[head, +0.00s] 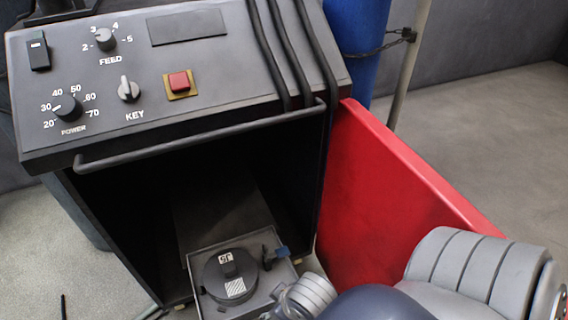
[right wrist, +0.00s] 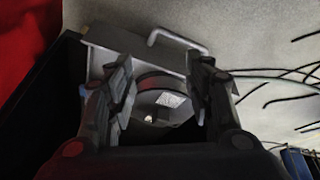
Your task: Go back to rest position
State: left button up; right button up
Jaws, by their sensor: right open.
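My right gripper (right wrist: 160,75) is open in the right wrist view, with its two dark fingers apart. Between and beyond the fingers is a dark round part with a pale label, on a grey metal unit (right wrist: 120,45). I cannot tell whether the fingers touch it. In the head view the grey unit (head: 262,303) with its round dark cap (head: 228,275) sits low in the opening of a machine cabinet. Grey links of my right arm reach in from the lower right. My left gripper is in neither view.
The dark control panel (head: 160,70) has knobs, a red button (head: 179,82) and a front bar handle (head: 205,134). A red panel (head: 385,185) stands right of the cabinet opening, near my arm. A blue cylinder (head: 360,45) stands behind. Loose dark cables (right wrist: 285,80) lie on the floor.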

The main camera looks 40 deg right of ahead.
jog(key=shift+s+a+f+g, duration=0.15)
jog(key=shift+s+g, duration=0.15)
jog(key=shift+s, duration=0.5)
